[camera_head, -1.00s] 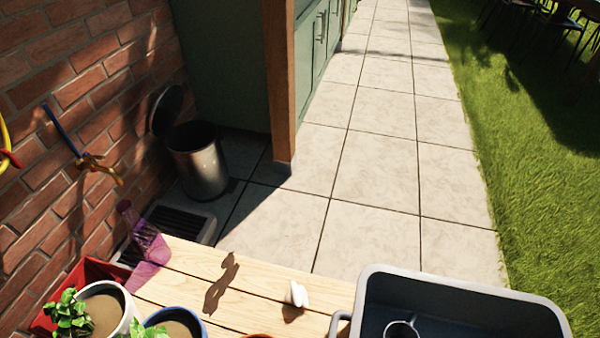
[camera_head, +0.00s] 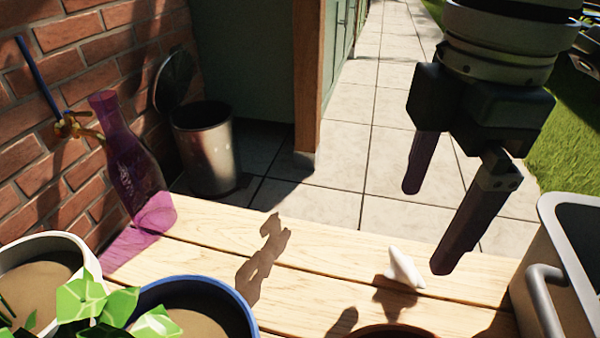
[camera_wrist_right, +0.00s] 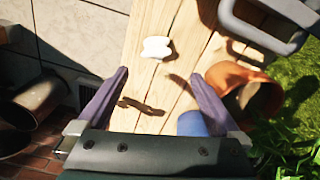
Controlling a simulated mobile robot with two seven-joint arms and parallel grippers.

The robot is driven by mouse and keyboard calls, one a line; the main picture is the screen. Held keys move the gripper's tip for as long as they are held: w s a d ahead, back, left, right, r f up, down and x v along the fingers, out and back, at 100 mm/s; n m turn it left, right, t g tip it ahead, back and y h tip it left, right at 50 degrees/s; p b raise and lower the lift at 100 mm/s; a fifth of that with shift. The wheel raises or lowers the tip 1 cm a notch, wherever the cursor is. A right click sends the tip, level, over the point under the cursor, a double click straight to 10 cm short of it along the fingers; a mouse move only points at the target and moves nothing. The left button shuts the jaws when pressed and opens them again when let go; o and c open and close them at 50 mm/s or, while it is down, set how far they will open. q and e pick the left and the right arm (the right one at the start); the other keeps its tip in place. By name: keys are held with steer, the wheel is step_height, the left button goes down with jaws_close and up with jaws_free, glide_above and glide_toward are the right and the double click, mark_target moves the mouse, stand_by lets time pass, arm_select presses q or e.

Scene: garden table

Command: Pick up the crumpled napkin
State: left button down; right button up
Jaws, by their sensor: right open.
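The crumpled napkin (camera_head: 404,268) is a small white lump on the wooden table (camera_head: 340,250), near its far edge. My right gripper (camera_head: 426,232) comes in from the upper right and hangs above the table near the napkin, its two fingers apart and empty. In the right wrist view the napkin (camera_wrist_right: 156,47) lies beyond the open fingertips (camera_wrist_right: 160,74), apart from both. My left gripper is in neither current view.
A grey tub (camera_head: 560,270) stands right of the napkin. A purple glass bottle (camera_head: 135,165) stands at the left. Pots, one blue-rimmed (camera_head: 195,310) and one white (camera_head: 40,265), line the front. An orange pot (camera_wrist_right: 250,95) shows in the wrist view.

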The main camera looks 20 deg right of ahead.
mark_target(406, 260)
steer(key=shift+w+d+f, duration=0.2)
steer(key=shift+d+f, duration=0.05)
steer(key=shift+f, duration=0.1)
steer(key=shift+f+b, duration=0.3)
steer(key=shift+b, duration=0.05)
step_height(406, 260, down, 4)
steer(key=shift+s+d+r+b, duration=0.1)
steer(key=shift+r+b, duration=0.05)
steer(key=shift+b, duration=1)
steer(key=f+b, duration=0.4)
steer(key=f, duration=0.1)
steer(key=shift+w+f, duration=0.2)
arm_select(q)
step_height(406, 260, down, 8)
arm_select(e)
steer(key=shift+r, duration=0.1)
steer(key=shift+c, duration=0.5)
steer(key=c, duration=1.3)
arm_select(q)
steer(key=shift+s+d, duration=0.1)
steer(key=shift+r, duration=0.1)
arm_select(e)
steer(key=shift+r, duration=0.15)
